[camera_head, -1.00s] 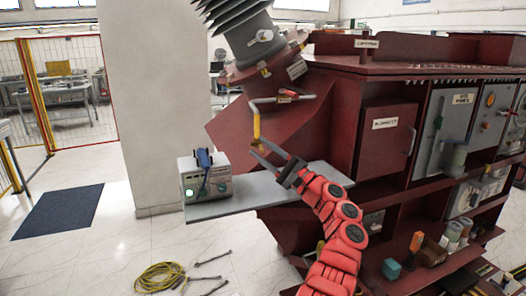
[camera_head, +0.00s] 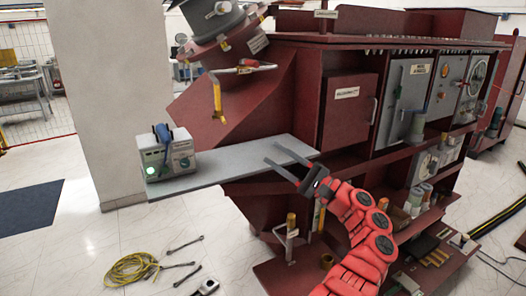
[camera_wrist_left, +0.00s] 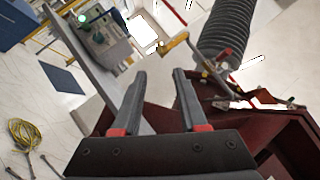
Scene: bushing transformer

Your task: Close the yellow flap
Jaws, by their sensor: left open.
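The yellow flap appears to be the narrow yellow piece (camera_head: 217,100) hanging from a thin grey pipe below the bushing in the head view. It also shows in the left wrist view (camera_wrist_left: 173,42), beyond my fingertips. My left gripper (camera_head: 272,153) is open and empty, over the grey shelf, below and to the right of the yellow piece and apart from it. Its two dark fingers (camera_wrist_left: 159,75) spread apart in the wrist view with nothing between them. My right gripper is not in view.
The grey shelf (camera_head: 215,172) sticks out left from the dark red transformer (camera_head: 305,65) and carries a box-shaped device (camera_head: 167,155). A white pillar (camera_head: 100,90) stands behind. A yellow cable coil (camera_head: 130,269) and tools lie on the floor.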

